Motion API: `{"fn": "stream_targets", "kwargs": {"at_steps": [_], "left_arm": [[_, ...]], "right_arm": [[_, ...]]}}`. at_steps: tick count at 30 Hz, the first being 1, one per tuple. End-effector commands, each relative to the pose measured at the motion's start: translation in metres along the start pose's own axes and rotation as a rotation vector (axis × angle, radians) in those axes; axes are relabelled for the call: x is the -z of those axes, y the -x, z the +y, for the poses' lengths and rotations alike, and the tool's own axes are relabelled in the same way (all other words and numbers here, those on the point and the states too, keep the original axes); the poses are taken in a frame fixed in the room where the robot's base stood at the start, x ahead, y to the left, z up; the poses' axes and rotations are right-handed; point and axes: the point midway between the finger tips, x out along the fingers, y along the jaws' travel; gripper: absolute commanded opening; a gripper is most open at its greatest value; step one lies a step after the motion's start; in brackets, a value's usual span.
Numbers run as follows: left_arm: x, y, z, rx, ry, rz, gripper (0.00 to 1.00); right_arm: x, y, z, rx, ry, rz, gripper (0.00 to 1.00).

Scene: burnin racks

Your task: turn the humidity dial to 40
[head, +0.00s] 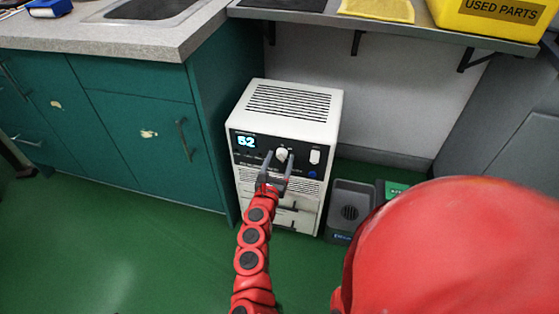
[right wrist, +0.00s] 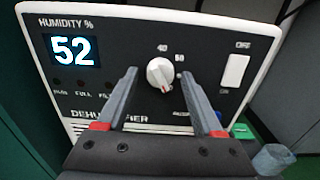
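The white dehumidifier (head: 290,128) stands on the floor beside the teal cabinet, and its display (head: 245,141) reads 52. The right wrist view shows "HUMIDITY %" above the display (right wrist: 74,50). The white round humidity dial (right wrist: 160,72) has a 40 mark above it and a 50 mark at its upper right; a small red mark shows at its lower edge. The dial also shows in the head view (head: 281,154). My right gripper (right wrist: 158,75) is open, with one finger on each side of the dial in the picture and gaps visible; contact is not seen. My left gripper is out of view.
A white OFF switch (right wrist: 235,70) sits right of the dial. A shelf (head: 390,25) with a yellow USED PARTS box (head: 495,22) hangs above. Green floor (head: 130,250) is clear in front of the cabinet.

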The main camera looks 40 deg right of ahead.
Motion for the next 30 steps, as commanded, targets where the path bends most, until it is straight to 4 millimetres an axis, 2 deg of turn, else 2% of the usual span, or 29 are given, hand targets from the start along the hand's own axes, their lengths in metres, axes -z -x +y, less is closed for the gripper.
{"fn": "stream_targets", "kwargs": {"at_steps": [1,9,11,22,30], "left_arm": [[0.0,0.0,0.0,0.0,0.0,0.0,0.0],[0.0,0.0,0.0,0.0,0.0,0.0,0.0],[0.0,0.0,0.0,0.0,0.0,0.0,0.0],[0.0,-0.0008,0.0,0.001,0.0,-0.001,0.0],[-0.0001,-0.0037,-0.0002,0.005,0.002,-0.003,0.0]], "right_arm": [[-0.0001,0.0001,0.0,0.0,0.0,0.0,0.57],[0.0,0.0002,0.0001,0.0,0.0,0.0,0.08],[0.0,0.0002,0.0002,0.0,0.0,0.0,0.0],[-0.0001,0.0003,0.0,0.0,0.042,0.0,0.0],[-0.0007,0.0002,-0.0007,0.0,0.208,0.0,0.0]]}}
